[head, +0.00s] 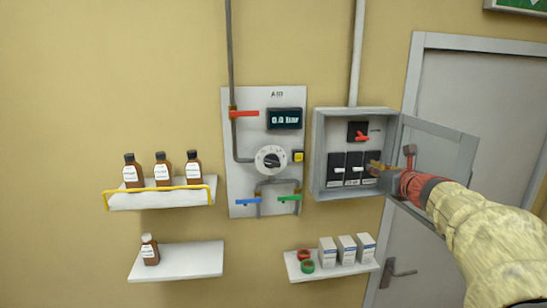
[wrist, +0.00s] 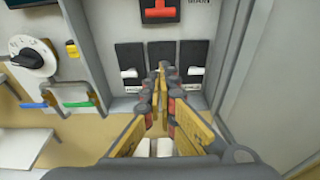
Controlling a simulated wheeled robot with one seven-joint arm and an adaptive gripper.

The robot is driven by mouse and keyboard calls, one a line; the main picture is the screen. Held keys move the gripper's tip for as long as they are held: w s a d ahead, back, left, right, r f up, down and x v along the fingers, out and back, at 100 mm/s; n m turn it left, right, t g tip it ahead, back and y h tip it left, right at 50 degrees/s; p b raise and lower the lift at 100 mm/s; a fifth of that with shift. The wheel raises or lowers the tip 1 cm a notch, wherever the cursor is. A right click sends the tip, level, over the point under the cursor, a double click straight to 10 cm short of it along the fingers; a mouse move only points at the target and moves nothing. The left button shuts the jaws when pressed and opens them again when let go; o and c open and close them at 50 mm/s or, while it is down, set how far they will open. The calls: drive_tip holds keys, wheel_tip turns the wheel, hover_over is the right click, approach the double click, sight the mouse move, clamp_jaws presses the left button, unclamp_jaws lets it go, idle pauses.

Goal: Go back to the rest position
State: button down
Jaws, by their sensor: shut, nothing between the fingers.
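My gripper (head: 375,166) reaches in from the right in the head view, in front of the open grey electrical box (head: 319,150). In the wrist view my gripper (wrist: 160,68) is shut and empty, with its fingertips close together in front of the breaker switches. I cannot tell whether the fingertips touch a breaker.
The box door (head: 436,150) stands open to the right, close to my arm. An air panel (head: 240,150) with dial and valves is at the left. Shelves hold brown bottles (head: 162,170), white boxes (head: 346,250) and tape rolls (head: 307,266). A grey door (head: 480,110) is behind.

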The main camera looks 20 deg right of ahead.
drive_tip(key=shift+w, duration=0.1)
drive_tip(key=s+a+f+m+g+y+b, duration=0.1)
drive_tip(key=s+a+f+m+g+b, duration=0.2)
drive_tip(key=s+a+f+m+b, duration=0.6)
drive_tip(key=s+a+f+m+g+y+b, duration=0.1)
drive_tip(key=s+a+f+m+g+b, duration=0.2)
drive_tip(key=s+a+f+m+b, duration=0.7)
drive_tip(key=s+a+f+m+g+y+b, duration=0.1)
drive_tip(key=s+a+f+m+b, duration=0.9)
drive_tip(key=f, duration=2.1)
drive_tip(key=a+m+g, duration=0.2)
drive_tip(key=a+m, duration=0.2)
drive_tip(key=a, duration=0.3)
drive_tip(key=shift+s+a+g+y+b, duration=0.15)
drive_tip(key=shift+a+g+y+b, duration=0.05)
drive_tip(key=shift+g+y+b, duration=0.15)
drive_tip(key=shift+r, duration=0.1)
